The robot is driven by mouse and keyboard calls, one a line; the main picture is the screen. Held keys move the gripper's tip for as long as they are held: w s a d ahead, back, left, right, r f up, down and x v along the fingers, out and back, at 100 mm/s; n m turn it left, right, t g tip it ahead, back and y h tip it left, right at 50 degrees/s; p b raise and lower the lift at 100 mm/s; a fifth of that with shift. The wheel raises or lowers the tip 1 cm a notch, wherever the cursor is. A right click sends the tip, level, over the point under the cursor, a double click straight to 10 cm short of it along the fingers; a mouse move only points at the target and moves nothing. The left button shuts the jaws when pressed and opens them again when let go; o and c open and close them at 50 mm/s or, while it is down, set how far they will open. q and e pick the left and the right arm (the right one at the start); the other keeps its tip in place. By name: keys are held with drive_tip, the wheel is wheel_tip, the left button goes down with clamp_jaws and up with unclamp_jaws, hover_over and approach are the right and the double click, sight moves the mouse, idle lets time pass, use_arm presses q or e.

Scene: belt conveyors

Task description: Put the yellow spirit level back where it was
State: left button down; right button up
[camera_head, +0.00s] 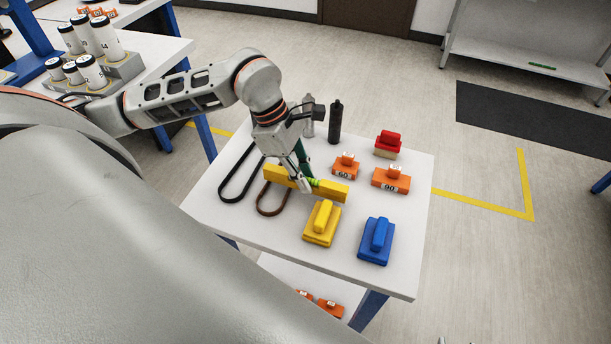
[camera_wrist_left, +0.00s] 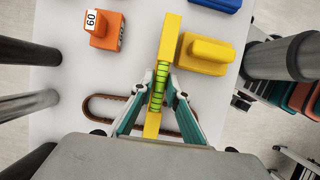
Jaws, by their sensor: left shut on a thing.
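The yellow spirit level (camera_head: 333,191) is a long yellow bar with a green vial at its middle. My left gripper (camera_head: 305,184) is shut on it around the vial. In the left wrist view the level (camera_wrist_left: 170,40) runs lengthwise between the fingers of the gripper (camera_wrist_left: 158,90), with the green vial between the tips. The level is over the white table (camera_head: 225,205), above part of the brown belt loop (camera_head: 270,207). I cannot tell whether it touches the tabletop. My right gripper is not in view.
A yellow block with a handle (camera_head: 321,224) lies close to the level, and a blue one (camera_head: 376,242) beyond it. Orange weights (camera_head: 391,182), a red-topped block (camera_head: 388,143), a black bottle (camera_head: 335,122) and a black belt loop (camera_head: 238,175) share the table. The front right corner is clear.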

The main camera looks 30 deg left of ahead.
use_arm(q)
drive_tip(key=shift+f, duration=0.25)
drive_tip(key=c, duration=2)
unclamp_jaws()
drive_tip(key=shift+o, duration=0.2)
drive_tip(key=shift+r, duration=0.15)
drive_tip(key=shift+r, duration=0.3)
drive_tip(key=v, duration=1)
drive_tip(key=shift+a+r, duration=0.1)
drive_tip(key=shift+r, duration=0.2)
drive_tip(key=shift+v, duration=0.8)
